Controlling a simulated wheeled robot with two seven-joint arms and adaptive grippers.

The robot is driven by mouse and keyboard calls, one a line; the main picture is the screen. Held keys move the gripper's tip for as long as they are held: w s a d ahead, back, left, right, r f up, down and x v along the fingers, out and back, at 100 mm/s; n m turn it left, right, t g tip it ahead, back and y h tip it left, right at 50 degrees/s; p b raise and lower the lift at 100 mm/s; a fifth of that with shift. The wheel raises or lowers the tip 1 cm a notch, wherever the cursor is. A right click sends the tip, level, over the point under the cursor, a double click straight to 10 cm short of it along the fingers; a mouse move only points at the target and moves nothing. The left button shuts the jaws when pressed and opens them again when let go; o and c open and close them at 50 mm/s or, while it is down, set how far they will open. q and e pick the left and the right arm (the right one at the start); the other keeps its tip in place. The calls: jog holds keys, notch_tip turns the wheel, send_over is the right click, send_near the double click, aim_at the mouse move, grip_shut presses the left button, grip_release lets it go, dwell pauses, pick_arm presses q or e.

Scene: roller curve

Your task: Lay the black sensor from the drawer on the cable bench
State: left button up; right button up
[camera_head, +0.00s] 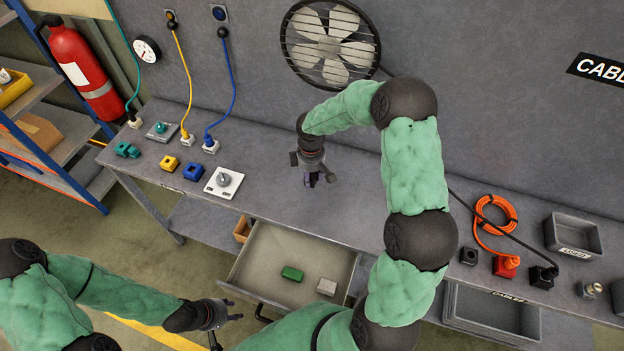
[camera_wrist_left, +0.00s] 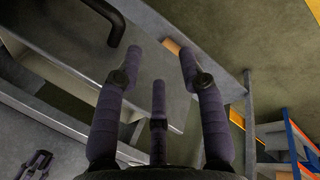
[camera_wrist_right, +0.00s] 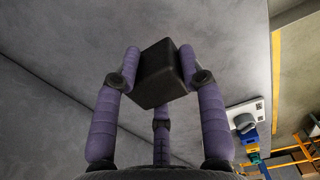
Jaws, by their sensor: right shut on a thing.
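The black sensor (camera_wrist_right: 160,74) shows in the right wrist view as a dark block between the purple fingers of my right gripper (camera_head: 311,180). The gripper is shut on it and held over the bench's grey top, below the wall fan; the head view hardly shows the sensor. The cable bench (camera_head: 428,281) is on the right, under the CABLES sign, partly hidden by my right arm. The open drawer (camera_head: 258,250) holds a green block (camera_head: 292,273) and a pale grey block (camera_head: 327,286). My left gripper (camera_head: 232,317) is open and empty by the drawer's front.
An orange cable coil (camera_head: 497,213), a red connector (camera_head: 505,266), black blocks (camera_head: 468,256) and a grey bin (camera_head: 573,236) occupy the right part. Coloured plugs and a white switch plate (camera_head: 223,182) stand on the left.

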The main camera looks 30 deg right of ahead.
aim_at(312, 175)
jog(key=w+f, duration=0.1)
jog(key=w+d+f, duration=0.1)
jog(key=f, duration=0.1)
jog(key=w+d+f, duration=0.1)
jog(key=shift+f, duration=1.6)
jog(key=shift+f, duration=0.15)
jog(key=o, duration=1.2)
jog(key=shift+c, duration=0.2)
notch_tip(312, 175, up, 12)
jog(key=shift+r, duration=0.2)
